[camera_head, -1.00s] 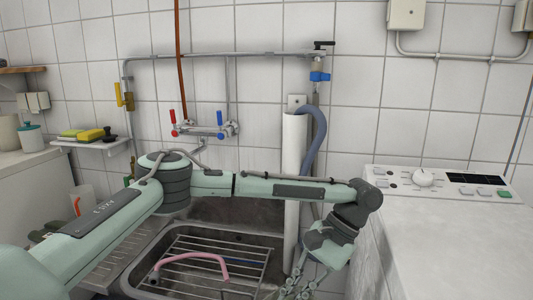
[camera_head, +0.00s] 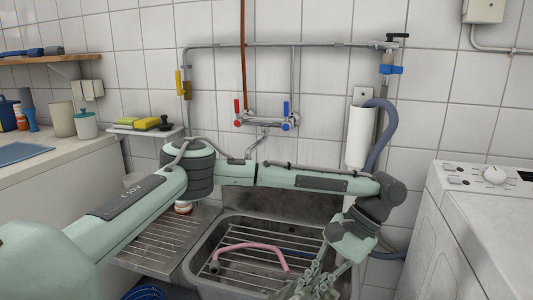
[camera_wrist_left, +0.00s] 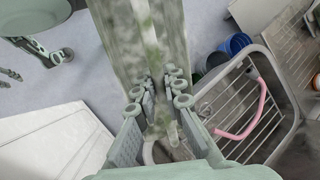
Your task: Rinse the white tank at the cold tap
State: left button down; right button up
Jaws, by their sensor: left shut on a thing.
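My left gripper (camera_wrist_left: 160,105) is shut on a pale, see-through piece with grey-green stains (camera_wrist_left: 150,40), seemingly the tank; its full shape is cut off by the wrist view. In the head view, my left gripper (camera_head: 320,285) points down at the sink's front right side, and what it holds is hard to make out there. The tap (camera_head: 262,120) is on the wall above the sink (camera_head: 200,262), with a blue handle (camera_head: 286,107) and a red handle (camera_head: 237,105).
A pink hose (camera_head: 262,247) lies on the sink's wire rack, also in the wrist view (camera_wrist_left: 250,122). A drainboard (camera_head: 160,240) is left of the sink. A white machine (camera_head: 465,225) stands right. A white roll (camera_head: 360,135) and grey-blue hose (camera_head: 380,145) hang by the wall.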

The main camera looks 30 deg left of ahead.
aim_at(286, 125)
jog(key=k+j, duration=0.15)
jog(key=j, duration=0.2)
jog(key=k+j, duration=0.1)
jog(key=j, duration=0.25)
jog(key=k+j, duration=0.15)
jog(key=j, duration=0.25)
jog(key=k+j, duration=0.1)
jog(key=j, duration=0.25)
jog(key=k+j, duration=0.15)
jog(key=j, duration=0.2)
